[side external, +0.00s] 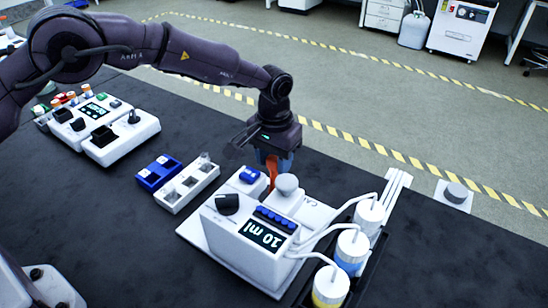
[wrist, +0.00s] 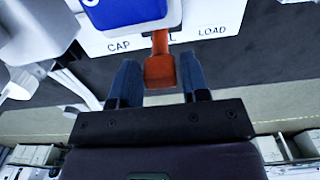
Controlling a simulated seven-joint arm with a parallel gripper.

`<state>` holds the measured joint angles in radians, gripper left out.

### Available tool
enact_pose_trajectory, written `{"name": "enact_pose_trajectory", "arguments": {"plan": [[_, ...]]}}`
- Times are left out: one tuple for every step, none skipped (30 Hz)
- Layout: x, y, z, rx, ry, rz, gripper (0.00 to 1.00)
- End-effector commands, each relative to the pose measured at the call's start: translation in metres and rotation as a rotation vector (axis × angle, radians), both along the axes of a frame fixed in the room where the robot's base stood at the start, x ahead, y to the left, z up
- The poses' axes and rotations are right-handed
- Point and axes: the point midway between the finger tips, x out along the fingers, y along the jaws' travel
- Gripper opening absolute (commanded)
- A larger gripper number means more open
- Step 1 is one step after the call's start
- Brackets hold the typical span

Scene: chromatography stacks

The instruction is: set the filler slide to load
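The filler (side external: 240,240) is a white box with a "10 ml" display, standing on a white base plate. Its slide has an orange handle (side external: 272,170), which also shows in the wrist view (wrist: 160,70). The handle is at the middle label, which it partly covers; only "LL" shows. "CAP" is to its left and "LOAD" to its right in the wrist view. A blue-topped white block (wrist: 125,12) sits beside the handle. My gripper (side external: 274,158) points down over the handle. In the wrist view its blue fingers (wrist: 160,82) are apart, one each side of the handle, with gaps on both sides.
Tubes run from the filler to several capped bottles (side external: 352,250) at the right. A white rack (side external: 187,187) and a blue rack (side external: 158,173) lie to the left, with another white device (side external: 120,135) beyond.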

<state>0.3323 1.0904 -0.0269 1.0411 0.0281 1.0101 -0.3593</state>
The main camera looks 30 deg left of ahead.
Motion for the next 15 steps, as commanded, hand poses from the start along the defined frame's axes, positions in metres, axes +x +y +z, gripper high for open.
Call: {"name": "enact_pose_trajectory", "arguments": {"plan": [[0.000,0.000,0.000,0.000,0.000,0.000,0.30],[0.000,0.000,0.000,0.000,0.000,0.000,0.23],[0.000,0.000,0.000,0.000,0.000,0.000,0.14],[0.000,0.000,0.000,0.000,0.000,0.000,0.07],[0.000,0.000,0.000,0.000,0.000,0.000,0.00],[0.000,0.000,0.000,0.000,0.000,0.000,0.00],[0.000,0.000,0.000,0.000,0.000,0.000,0.00],[0.000,0.001,0.000,0.000,0.000,0.000,0.00],[0.000,0.003,0.001,0.000,0.000,0.001,0.00],[0.000,0.006,0.001,0.000,0.000,0.002,0.00],[0.001,0.010,0.001,0.001,0.000,0.002,0.00],[0.001,0.018,0.001,0.001,0.000,0.003,0.00],[0.001,0.026,0.001,0.001,0.002,0.005,0.00],[0.001,0.033,0.001,0.001,0.001,0.005,0.00],[0.001,0.042,0.001,0.001,0.001,0.006,0.00]]}}
